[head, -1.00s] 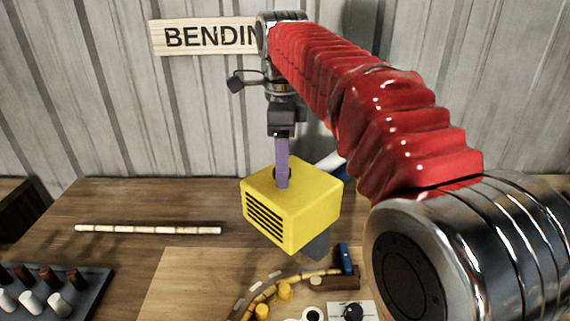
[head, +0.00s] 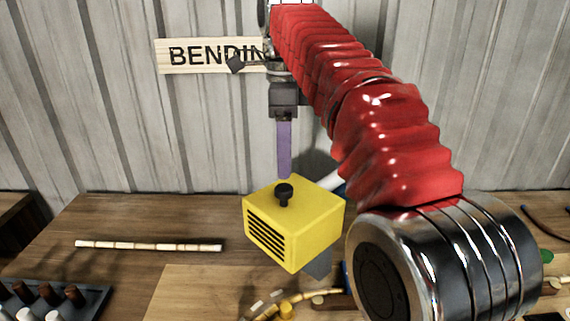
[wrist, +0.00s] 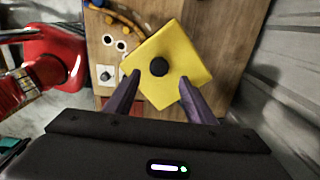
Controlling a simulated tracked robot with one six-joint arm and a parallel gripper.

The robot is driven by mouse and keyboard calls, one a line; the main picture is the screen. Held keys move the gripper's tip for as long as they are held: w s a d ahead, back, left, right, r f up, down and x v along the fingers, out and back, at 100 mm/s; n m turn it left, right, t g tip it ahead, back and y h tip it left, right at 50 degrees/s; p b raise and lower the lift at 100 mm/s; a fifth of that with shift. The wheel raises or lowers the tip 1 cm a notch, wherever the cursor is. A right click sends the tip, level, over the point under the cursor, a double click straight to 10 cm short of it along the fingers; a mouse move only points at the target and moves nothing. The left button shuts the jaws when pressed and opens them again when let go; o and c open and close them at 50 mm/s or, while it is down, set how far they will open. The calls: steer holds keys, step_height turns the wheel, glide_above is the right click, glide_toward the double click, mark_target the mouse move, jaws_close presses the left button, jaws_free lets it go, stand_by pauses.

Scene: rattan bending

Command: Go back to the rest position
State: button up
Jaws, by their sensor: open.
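My gripper (head: 284,172) hangs pointing down above the yellow box (head: 296,228), which has a black knob (head: 284,194) on top and dark slots on its side. The fingertips are just above and behind the knob in the head view, with nothing between them. In the wrist view the two purple fingers (wrist: 158,82) stand apart over the yellow box (wrist: 178,48), with the black knob (wrist: 159,67) visible between and beyond them. My gripper is open and empty.
A straight rattan pole (head: 150,246) lies on the bench at left. A dark rack of pegs (head: 85,300) stands at front left. A bent rattan piece (head: 270,311) lies near the front centre. The grey wall with the BENDING sign (head: 205,54) is behind.

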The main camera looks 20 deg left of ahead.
steer(key=shift+r, duration=0.3)
steer(key=shift+d, duration=0.15)
steer(key=shift+d+r, duration=0.1)
steer(key=shift+d, duration=0.2)
steer(key=s+d+f+n+t, duration=0.1)
steer(key=s+d+f+n, duration=0.2)
steer(key=d, duration=0.6)
steer(key=s+d+n+t, duration=0.15)
steer(key=d+n, duration=0.25)
steer(key=d, duration=0.5)
steer(key=s+d+f+n+t, duration=0.3)
steer(key=s+d+f+n, duration=0.5)
steer(key=s+d+f, duration=0.5)
step_height(320, 180, down, 4)
steer(key=shift+s+d+r, duration=0.1)
steer(key=shift+s+d, duration=0.15)
steer(key=shift+s, duration=0.75)
